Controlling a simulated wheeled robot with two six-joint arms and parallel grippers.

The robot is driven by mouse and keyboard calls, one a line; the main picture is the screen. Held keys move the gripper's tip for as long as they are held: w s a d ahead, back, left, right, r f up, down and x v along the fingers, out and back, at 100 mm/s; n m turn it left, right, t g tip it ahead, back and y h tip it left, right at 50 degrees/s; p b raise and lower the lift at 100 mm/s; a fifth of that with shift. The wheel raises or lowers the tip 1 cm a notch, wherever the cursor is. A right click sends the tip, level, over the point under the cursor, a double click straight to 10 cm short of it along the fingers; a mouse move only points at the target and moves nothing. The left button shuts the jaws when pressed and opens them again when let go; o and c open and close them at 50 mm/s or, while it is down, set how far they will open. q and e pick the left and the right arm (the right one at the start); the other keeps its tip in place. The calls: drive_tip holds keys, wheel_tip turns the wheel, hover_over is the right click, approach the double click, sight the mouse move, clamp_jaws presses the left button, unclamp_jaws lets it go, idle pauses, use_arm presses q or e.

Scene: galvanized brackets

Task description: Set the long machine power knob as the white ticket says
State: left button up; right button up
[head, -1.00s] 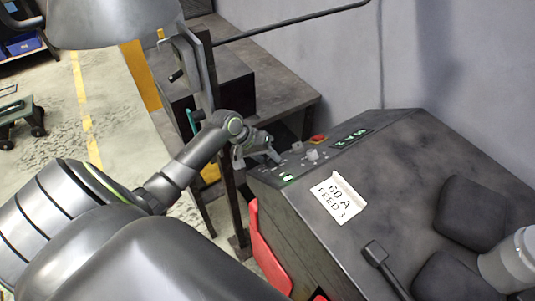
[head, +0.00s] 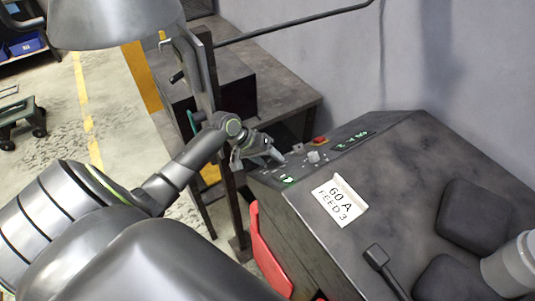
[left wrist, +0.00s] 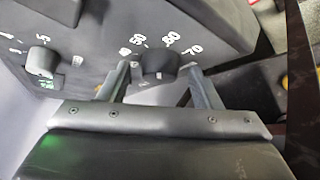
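The white ticket (head: 340,200) lies on the machine's top and reads "60 A FEED 3". My left gripper (head: 275,156) is at the machine's control panel. In the left wrist view, my left gripper (left wrist: 160,82) has its fingers apart on either side of a dark knob (left wrist: 158,63), with a gap on each side. Numbers that look like 50, 60 and 70 curve around that knob. Its pointer cannot be made out. A second knob (left wrist: 42,61) with small numbers stands to the left. My right gripper is not in view.
The panel also has a green-lit display (head: 350,140), too small to read, and a red button (head: 319,140). A dark handle (head: 376,256) lies on the machine's top. A dark workbench (head: 275,95) stands behind the panel. A red part (head: 262,250) is at the machine's side.

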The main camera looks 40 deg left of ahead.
sight(268, 161)
use_arm(q)
wheel_tip(268, 161, up, 9)
drive_tip(key=b, duration=0.2)
drive_tip(key=shift+f+b, duration=0.1)
drive_tip(key=shift+b, duration=0.25)
drive_tip(key=shift+r, duration=0.65)
